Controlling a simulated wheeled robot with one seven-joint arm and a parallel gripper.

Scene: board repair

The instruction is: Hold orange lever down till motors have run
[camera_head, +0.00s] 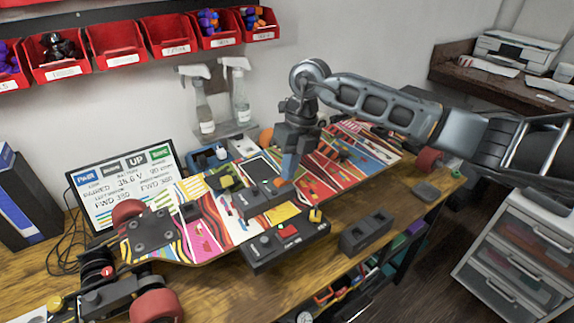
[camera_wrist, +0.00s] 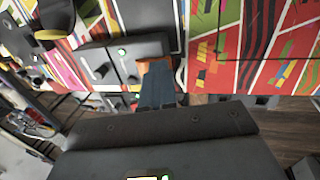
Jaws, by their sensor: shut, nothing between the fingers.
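My gripper (camera_head: 287,176) is shut and points down over the middle of the patterned skateboard deck (camera_head: 330,185). Its bluish fingertips (camera_wrist: 156,72) are at the orange lever (camera_wrist: 146,62), which they partly cover in the wrist view. The lever also shows as a small orange patch (camera_head: 278,182) beside the fingertips in the head view. It sits on a dark grey module (camera_head: 256,200) with a knob and a green light (camera_wrist: 122,51). The fingertips look to be on the lever; I cannot tell how far it is tilted.
A display (camera_head: 124,190) behind the deck shows UP, a voltage and two FWD readings. A black control box (camera_head: 285,245) stands in front of the deck. A grey slotted block (camera_head: 366,236) is right of it. Spray bottles (camera_head: 203,105) and red bins (camera_head: 172,36) are behind.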

